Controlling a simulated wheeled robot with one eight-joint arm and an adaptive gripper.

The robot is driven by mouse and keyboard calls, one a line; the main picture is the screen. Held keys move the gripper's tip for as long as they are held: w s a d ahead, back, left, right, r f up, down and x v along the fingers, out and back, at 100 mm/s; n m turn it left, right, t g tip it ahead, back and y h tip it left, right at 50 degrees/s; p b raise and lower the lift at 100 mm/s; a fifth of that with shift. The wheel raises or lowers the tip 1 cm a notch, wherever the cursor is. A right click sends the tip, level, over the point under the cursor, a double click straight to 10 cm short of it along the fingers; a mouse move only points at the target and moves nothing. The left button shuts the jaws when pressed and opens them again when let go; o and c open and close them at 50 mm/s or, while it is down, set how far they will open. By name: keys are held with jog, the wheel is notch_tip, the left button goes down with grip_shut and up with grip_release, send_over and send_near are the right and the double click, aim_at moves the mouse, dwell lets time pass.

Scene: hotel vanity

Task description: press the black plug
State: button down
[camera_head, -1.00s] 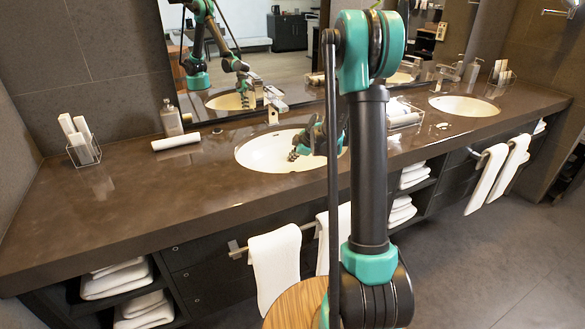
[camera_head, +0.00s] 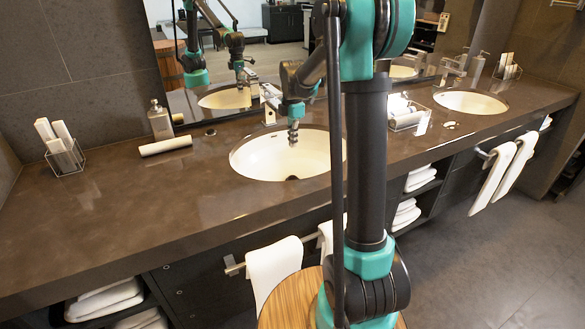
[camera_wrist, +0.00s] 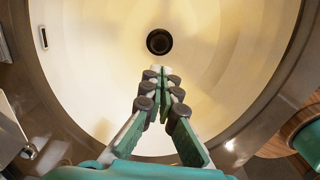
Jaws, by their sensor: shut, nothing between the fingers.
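The black plug (camera_wrist: 159,41) is a round dark disc at the bottom of the cream sink basin (camera_wrist: 90,60) in the wrist view. In the head view the plug (camera_head: 292,178) shows as a small dark spot in the near sink (camera_head: 262,163). My gripper (camera_wrist: 158,70) is shut and empty. In the wrist view its fingertips lie just below the plug in the picture. In the head view my gripper (camera_head: 293,138) points down above the basin, apart from the plug.
A faucet (camera_head: 268,103) stands behind the near sink. A second sink (camera_head: 470,103) is at the right. The counter's left front is clear.

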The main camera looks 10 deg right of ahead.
aim_at(292, 177)
notch_tip(292, 177, down, 14)
dwell(0.6)
jog(key=shift+f, duration=0.45)
jog(key=shift+s+f, duration=0.2)
jog(key=shift+f, duration=0.5)
jog(key=shift+w, duration=0.15)
